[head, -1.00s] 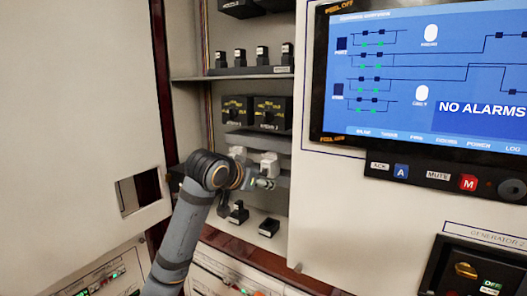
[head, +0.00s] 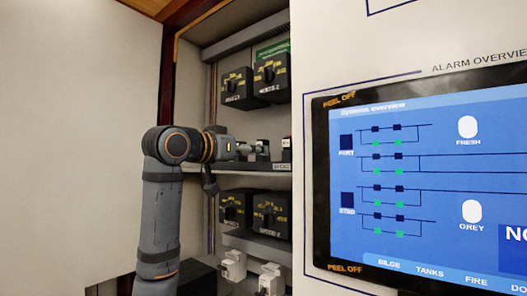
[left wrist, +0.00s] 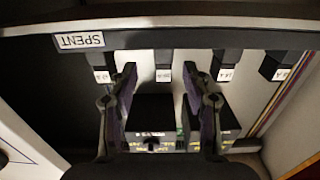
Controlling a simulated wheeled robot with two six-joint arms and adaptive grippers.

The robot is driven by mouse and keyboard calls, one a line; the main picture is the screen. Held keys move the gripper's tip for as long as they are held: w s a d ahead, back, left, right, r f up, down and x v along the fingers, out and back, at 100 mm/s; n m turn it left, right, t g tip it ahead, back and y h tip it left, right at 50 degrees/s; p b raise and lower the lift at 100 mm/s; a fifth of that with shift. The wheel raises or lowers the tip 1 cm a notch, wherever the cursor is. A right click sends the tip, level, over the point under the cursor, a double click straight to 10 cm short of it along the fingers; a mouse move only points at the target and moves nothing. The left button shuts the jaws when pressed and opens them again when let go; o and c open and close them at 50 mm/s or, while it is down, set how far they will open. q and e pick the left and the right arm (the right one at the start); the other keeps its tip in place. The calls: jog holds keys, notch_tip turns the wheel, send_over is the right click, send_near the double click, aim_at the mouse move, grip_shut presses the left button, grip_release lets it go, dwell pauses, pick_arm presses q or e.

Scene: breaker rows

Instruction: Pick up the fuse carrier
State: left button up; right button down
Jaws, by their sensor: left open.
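My left gripper (head: 246,149) is at the upper shelf of the open cabinet, beside small black fuse-like blocks. In the left wrist view, which is upside down, the left gripper (left wrist: 162,78) is open and empty. A black block with a pale label (left wrist: 163,68) shows between its fingertips; whether they are level with it in depth I cannot tell. Similar blocks stand to its left (left wrist: 101,68) and right (left wrist: 224,68) along a rack marked SPENT (left wrist: 80,41). White carrier-like blocks (head: 233,266) sit on a lower ledge. Which one is the task's fuse carrier is unclear.
Black rotary switches stand above the shelf (head: 236,88) and below it (head: 234,209). The panel with the blue screen (head: 415,190) is right of the cabinet opening. A pale door (head: 80,130) is on the left.

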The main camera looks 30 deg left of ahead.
pick_arm(q)
jog(key=shift+w+r+p, duration=0.1)
jog(key=shift+w+p, duration=0.45)
jog(key=shift+w, duration=0.65)
jog(key=shift+w+r+p, duration=0.25)
jog(key=shift+w+p, duration=0.5)
jog(key=shift+w, duration=0.3)
jog(key=shift+w+f, duration=0.3)
jog(key=shift+w, duration=0.6)
jog(key=shift+s, duration=0.25)
jog(key=c, duration=0.5)
grip_shut()
pick_arm(e)
jog(key=shift+t, duration=0.3)
jog(key=w+r, duration=0.1)
jog(key=w, duration=0.1)
jog(key=w+r, duration=0.2)
